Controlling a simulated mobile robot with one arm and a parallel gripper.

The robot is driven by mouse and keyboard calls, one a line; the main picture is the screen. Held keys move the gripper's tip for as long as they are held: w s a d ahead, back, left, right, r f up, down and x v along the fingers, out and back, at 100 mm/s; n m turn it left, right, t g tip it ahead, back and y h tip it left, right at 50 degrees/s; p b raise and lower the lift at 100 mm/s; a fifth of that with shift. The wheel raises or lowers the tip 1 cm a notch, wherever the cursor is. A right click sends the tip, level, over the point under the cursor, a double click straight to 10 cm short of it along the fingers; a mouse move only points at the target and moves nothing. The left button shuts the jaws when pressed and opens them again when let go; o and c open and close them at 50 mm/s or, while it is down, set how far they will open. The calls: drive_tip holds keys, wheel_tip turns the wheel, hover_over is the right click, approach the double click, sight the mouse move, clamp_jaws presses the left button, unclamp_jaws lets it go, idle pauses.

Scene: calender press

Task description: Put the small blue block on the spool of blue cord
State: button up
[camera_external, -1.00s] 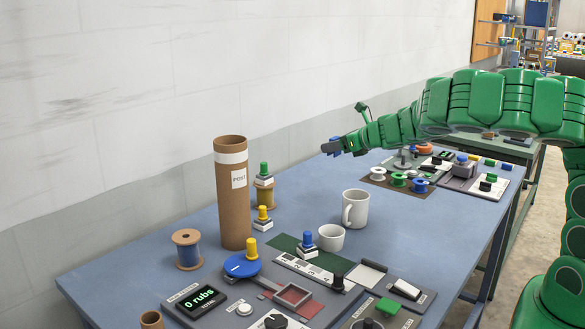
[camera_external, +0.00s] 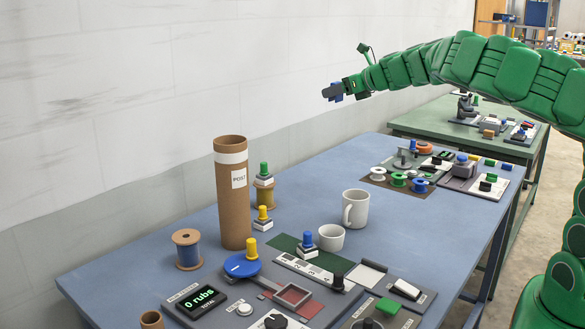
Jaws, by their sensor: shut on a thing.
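My gripper (camera_external: 333,91) is shut on the small blue block (camera_external: 338,98) and holds it in the air, well above the back of the blue table. The dark fingers hide part of the block. The spool of blue cord (camera_external: 187,252) stands upright at the left of the table, with tan flanges and blue cord between them. It is far to the left of my gripper and below it. Its top is bare.
A tall cardboard tube (camera_external: 232,205) stands right of the spool. A mug (camera_external: 355,210) and a white cup (camera_external: 330,238) stand mid-table. Small white, green and blue spools lie on a brown mat (camera_external: 377,181). The control panel (camera_external: 205,319) fills the front. The wall (camera_external: 110,110) runs behind.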

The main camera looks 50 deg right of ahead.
drive_tip(key=shift+a+r, duration=0.15)
drive_tip(key=shift+r, duration=0.25)
drive_tip(key=w+a+r+n+y, duration=0.1)
drive_tip(key=a+r+n+y, duration=0.15)
drive_tip(key=a, duration=2.25)
drive_tip(key=s+a+f+n+g+y, duration=0.1)
drive_tip(key=s+a, duration=0.2)
drive_tip(key=a, duration=0.6)
drive_tip(key=s+a+f+n+y, duration=0.1)
drive_tip(key=s+a+f, duration=0.15)
drive_tip(key=a, duration=0.65)
hover_over(186, 236)
drive_tip(key=shift+m+y, duration=0.25)
drive_tip(key=f, duration=1.9)
drive_tip(key=shift+s+d, duration=0.15)
drive_tip(key=shift+s, duration=0.25)
drive_tip(key=shift+w+f, duration=0.4)
drive_tip(key=shift+f, duration=0.25)
drive_tip(key=shift+a+f, duration=0.2)
drive_tip(key=shift+f, duration=1.3)
